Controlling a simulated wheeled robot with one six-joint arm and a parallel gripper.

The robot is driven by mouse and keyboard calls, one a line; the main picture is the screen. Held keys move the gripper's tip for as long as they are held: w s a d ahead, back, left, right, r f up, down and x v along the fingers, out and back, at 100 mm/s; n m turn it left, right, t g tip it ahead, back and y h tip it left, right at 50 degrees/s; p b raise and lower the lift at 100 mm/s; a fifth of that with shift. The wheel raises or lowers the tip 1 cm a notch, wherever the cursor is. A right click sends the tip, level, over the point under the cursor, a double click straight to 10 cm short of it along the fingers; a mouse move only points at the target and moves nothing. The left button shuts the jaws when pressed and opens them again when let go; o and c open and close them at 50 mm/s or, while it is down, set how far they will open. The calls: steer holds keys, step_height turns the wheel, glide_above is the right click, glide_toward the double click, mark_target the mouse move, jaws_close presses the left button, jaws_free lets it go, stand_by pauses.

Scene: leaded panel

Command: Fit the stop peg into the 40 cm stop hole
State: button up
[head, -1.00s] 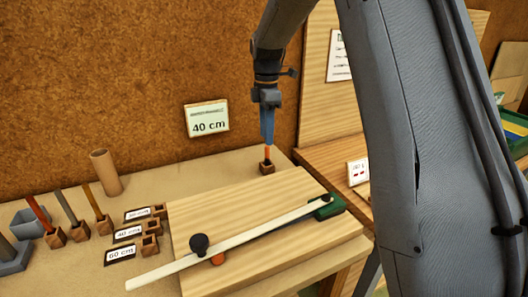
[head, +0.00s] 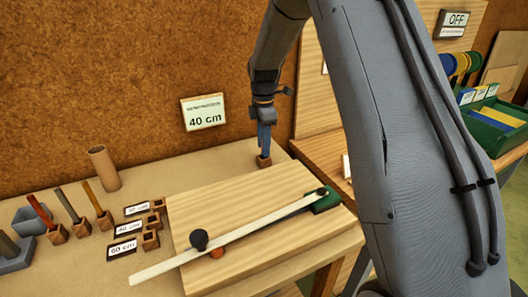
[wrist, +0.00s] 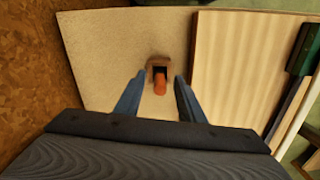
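The orange peg (wrist: 160,86) stands in a small wooden socket block (wrist: 157,62), which also shows at the back of the bench in the head view (head: 264,161). My gripper (wrist: 161,78) is open, with its blue fingers on either side of the peg and gaps visible on both sides. In the head view my gripper (head: 264,150) reaches down to just above the block and hides the peg. Small square wooden blocks with holes stand at the left beside labels; one (head: 151,223) is near the 40 cm label (head: 128,229).
A raised wooden board (head: 240,215) carries a pale slanted bar (head: 265,222) with a black knob (head: 199,240). Several sticks in blocks stand at left near a cardboard tube (head: 104,168). A 40 cm sign (head: 205,114) hangs on the wall. The bench between tube and gripper is clear.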

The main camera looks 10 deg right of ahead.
jaws_close()
